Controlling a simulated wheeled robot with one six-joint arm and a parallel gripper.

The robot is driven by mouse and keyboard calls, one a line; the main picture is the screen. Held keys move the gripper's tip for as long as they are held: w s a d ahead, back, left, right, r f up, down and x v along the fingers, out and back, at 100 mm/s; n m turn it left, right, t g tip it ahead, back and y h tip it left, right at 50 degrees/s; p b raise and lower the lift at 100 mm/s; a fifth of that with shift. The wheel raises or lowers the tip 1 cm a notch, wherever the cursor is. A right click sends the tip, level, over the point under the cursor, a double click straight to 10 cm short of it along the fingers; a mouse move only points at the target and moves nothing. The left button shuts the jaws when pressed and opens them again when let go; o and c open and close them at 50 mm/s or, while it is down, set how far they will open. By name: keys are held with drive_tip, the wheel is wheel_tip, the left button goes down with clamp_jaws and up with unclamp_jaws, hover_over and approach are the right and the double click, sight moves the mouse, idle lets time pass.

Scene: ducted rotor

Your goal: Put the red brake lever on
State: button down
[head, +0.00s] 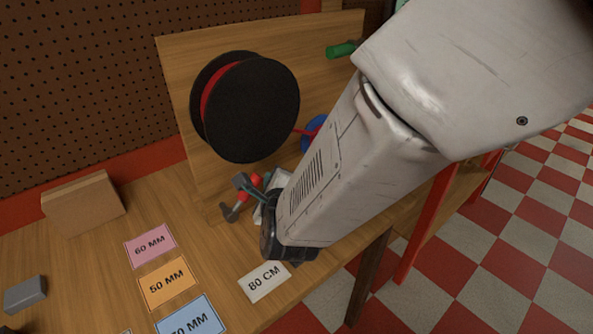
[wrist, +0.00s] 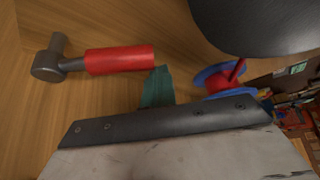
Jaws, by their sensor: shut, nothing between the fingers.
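The red brake lever (head: 242,200) is low on the upright wooden board, with a red grip and a grey pivot end. In the wrist view the lever (wrist: 118,60) lies across the picture, its grey pivot at left and its red grip pointing right. My gripper (head: 246,184) is shut and empty, its greenish-grey fingers in front of part of the lever. In the wrist view the fingertips (wrist: 160,72) are beside the free right end of the red grip. I cannot tell whether they touch it.
A large black spool with a red core (head: 250,108) is on the board (head: 180,70) above the lever. A blue wheel (head: 315,128) and a green handle (head: 341,50) are to the right. Size cards, a wooden block (head: 84,203) and a grey block (head: 25,294) lie on the bench.

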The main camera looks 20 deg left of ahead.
sight(259, 177)
drive_tip(key=shift+s+a+r+n+t, duration=0.5)
drive_tip(key=shift+s+r+n+t, duration=0.1)
drive_tip(key=shift+r+n, duration=0.15)
drive_tip(key=shift+s+a+r, duration=0.25)
drive_tip(key=shift+s+r, duration=0.25)
drive_tip(key=shift+r, duration=0.05)
